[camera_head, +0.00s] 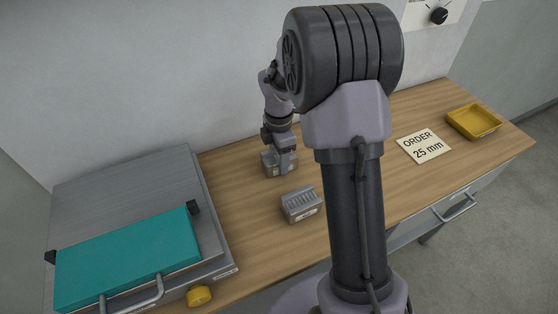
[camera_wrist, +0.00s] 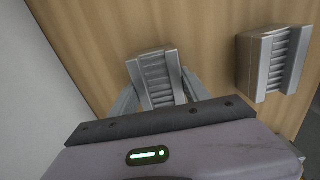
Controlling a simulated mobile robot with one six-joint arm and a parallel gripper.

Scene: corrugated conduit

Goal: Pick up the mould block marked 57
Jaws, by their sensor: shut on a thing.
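Two grey mould blocks with ribbed grooves are on the wooden table. My gripper (camera_wrist: 157,100) is shut on one grey mould block (camera_wrist: 156,76), with a finger on each side of it. In the head view this block (camera_head: 270,165) is at or just above the table top, partly hidden by my gripper (camera_head: 284,168). The other mould block (camera_head: 301,204) stands apart, nearer the table's front edge; in the wrist view it is at the right (camera_wrist: 273,62).
A press with a teal lid (camera_head: 130,258) stands at the left, with a yellow knob (camera_head: 199,296). A card reading "ORDER 25 mm" (camera_head: 423,146) and a yellow tray (camera_head: 474,121) are at the right. A wall runs behind the table (camera_head: 262,250).

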